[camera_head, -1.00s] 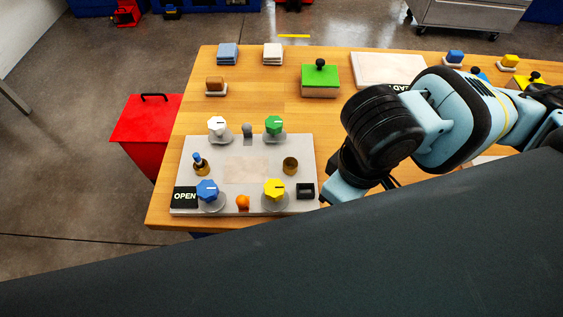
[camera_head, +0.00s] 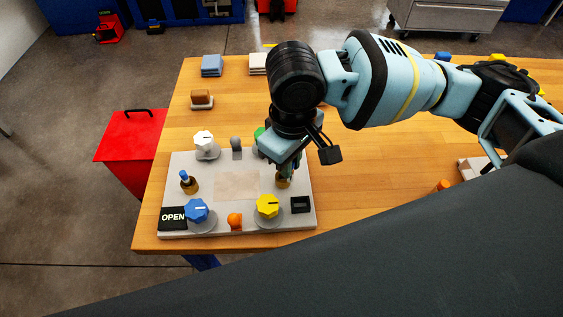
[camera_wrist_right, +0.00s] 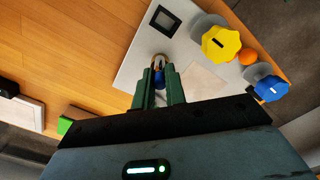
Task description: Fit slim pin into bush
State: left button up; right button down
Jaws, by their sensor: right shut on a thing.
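My right gripper (camera_head: 286,166) points down over the right side of the grey panel (camera_head: 235,158). In the right wrist view its green fingers (camera_wrist_right: 158,88) are shut on a slim pin with a blue part (camera_wrist_right: 159,79). The right brass bush (camera_head: 283,182) is right under the fingertips; it also shows in the right wrist view (camera_wrist_right: 158,61). The pin's lower end is hard to see, so I cannot tell whether it is inside the bush. Another brass bush (camera_head: 191,187) at the panel's left has a blue-topped pin (camera_head: 184,175) standing in it. My left gripper is out of view.
Around the bush are a yellow knob (camera_head: 267,206), a partly hidden green knob (camera_head: 259,134) and a black square socket (camera_head: 301,204). A blue knob (camera_head: 196,211), white knob (camera_head: 204,141) and orange button (camera_head: 235,220) stand further left. A red bin (camera_head: 130,140) is beside the table.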

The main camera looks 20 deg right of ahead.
jog(key=shift+w+a+f, duration=0.1)
jog(key=shift+w+a, duration=0.25)
jog(key=shift+w, duration=0.5)
jog(key=f, duration=0.3)
jog(key=shift+w+f+b, duration=0.2)
jog(key=shift+f+b, duration=0.1)
jog(key=shift+b, duration=0.05)
jog(key=c, duration=1.4)
grip_release()
jog(key=shift+f, duration=0.1)
jog(key=shift+c, duration=0.2)
